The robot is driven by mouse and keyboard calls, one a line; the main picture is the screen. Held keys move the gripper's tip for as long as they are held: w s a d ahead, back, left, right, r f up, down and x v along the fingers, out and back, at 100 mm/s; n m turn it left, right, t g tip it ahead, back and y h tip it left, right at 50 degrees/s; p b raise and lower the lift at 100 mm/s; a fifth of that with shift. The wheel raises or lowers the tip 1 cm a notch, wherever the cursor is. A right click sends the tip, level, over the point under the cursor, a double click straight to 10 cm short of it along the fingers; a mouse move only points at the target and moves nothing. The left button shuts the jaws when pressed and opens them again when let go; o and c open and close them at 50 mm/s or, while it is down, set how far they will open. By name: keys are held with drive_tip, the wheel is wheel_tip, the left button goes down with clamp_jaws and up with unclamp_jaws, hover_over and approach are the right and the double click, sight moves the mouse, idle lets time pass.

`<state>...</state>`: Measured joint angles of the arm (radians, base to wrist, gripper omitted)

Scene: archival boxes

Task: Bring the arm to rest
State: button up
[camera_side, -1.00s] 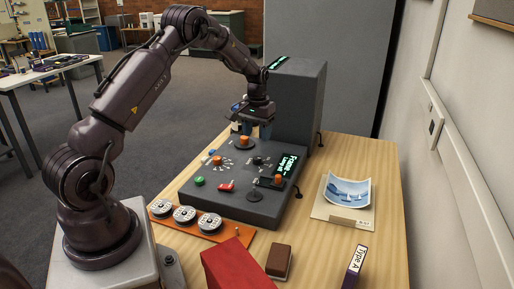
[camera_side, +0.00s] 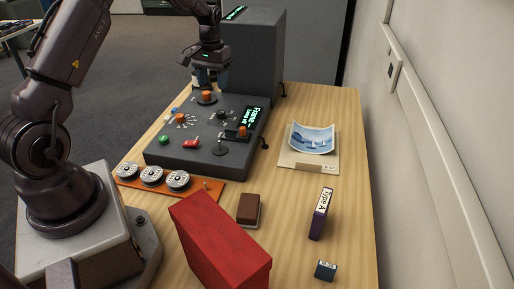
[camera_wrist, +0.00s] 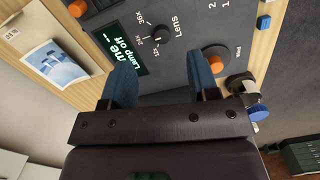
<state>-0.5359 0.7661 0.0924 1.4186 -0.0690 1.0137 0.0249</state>
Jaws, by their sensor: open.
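My gripper (camera_side: 208,78) hangs over the back part of the grey console (camera_side: 166,158), close to an orange knob (camera_side: 207,97). In the wrist view, the blue fingers of my gripper (camera_wrist: 164,80) stand apart with nothing between them. The orange knob (camera_wrist: 216,59) lies just beyond the right finger there. A black dial marked "Lens" and a lit display (camera_wrist: 124,52) reading "Lamp off" are ahead of the fingers. In the side view, I cannot tell the exact height of the fingertips above the console.
A tall grey housing (camera_side: 252,52) stands behind the console. An orange rack (camera_side: 210,196) with three reels, a red box (camera_side: 220,240), a brown-and-white block (camera_side: 248,208), a "Type A" box (camera_side: 321,214), a small dark-blue block (camera_side: 325,270) and a picture (camera_side: 312,138) on a card occupy the table.

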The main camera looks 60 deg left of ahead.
drive_tip(key=s+d+r+m+t, duration=0.3)
drive_tip(key=s+d+r, duration=0.6)
drive_tip(key=d, duration=0.4)
drive_tip(key=s+d+r+m+t, duration=0.3)
drive_tip(key=s+d+r, duration=0.6)
drive_tip(key=d, duration=0.5)
drive_tip(key=shift+s+r+m, duration=0.2)
drive_tip(key=shift+s+m, duration=0.3)
drive_tip(key=shift+s, duration=0.5)
